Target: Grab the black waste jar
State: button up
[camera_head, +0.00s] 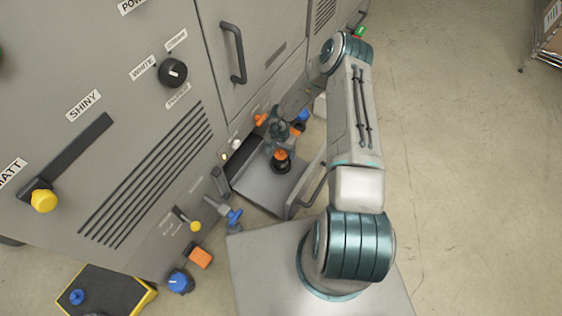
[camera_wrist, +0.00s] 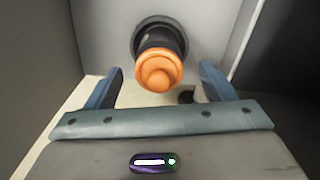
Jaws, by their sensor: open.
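The black waste jar (camera_head: 282,166) with an orange top stands in the open grey drawer at the base of the machine. In the wrist view the jar (camera_wrist: 148,38) is seen from its orange-capped end (camera_wrist: 157,70), beyond my fingertips and roughly centred between them. My gripper (camera_wrist: 160,82) is open and empty, its two blue fingers spread to either side. In the head view my gripper (camera_head: 277,143) hangs over the drawer, just above and behind the jar, and partly overlaps it. I cannot tell the exact gap to the jar.
The open drawer (camera_head: 262,190) has side walls and a front handle (camera_head: 314,185) close to my arm. The machine's grey front (camera_head: 120,110) stands at left with knobs and a lever.

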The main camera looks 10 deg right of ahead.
notch_tip(320, 180, down, 5)
jog(key=shift+d+r+b, duration=0.1)
jog(key=shift+r+b, duration=0.1)
jog(key=shift+b, duration=0.9)
jog(key=c, duration=1.3)
jog(key=shift+o, duration=0.2)
jog(key=shift+r, duration=0.1)
jog(key=shift+r, duration=0.15)
